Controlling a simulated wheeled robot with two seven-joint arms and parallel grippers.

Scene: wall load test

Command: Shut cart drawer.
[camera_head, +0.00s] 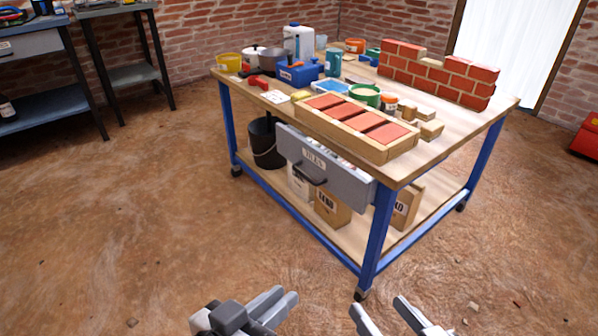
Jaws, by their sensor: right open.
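The cart (375,238) has blue legs and wooden shelves and stands in the middle of the view. Its grey drawer (342,183) is pulled out from under the top on the near side, with a label and a dark handle (311,174) on its front. Some contents show inside it. My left gripper (282,300) is at the bottom edge, apart from the cart; its finger gap is unclear. My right gripper (386,302) is at the bottom, right of it, open and empty, in front of the cart and apart from the drawer.
A brick tray (400,152), small wall (435,73), tubs and tools crowd the cart top. A black bucket (265,143) and boxes (331,209) stand on the lower shelf. Workbenches (40,85) are at the back left. The brown floor before the cart is clear.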

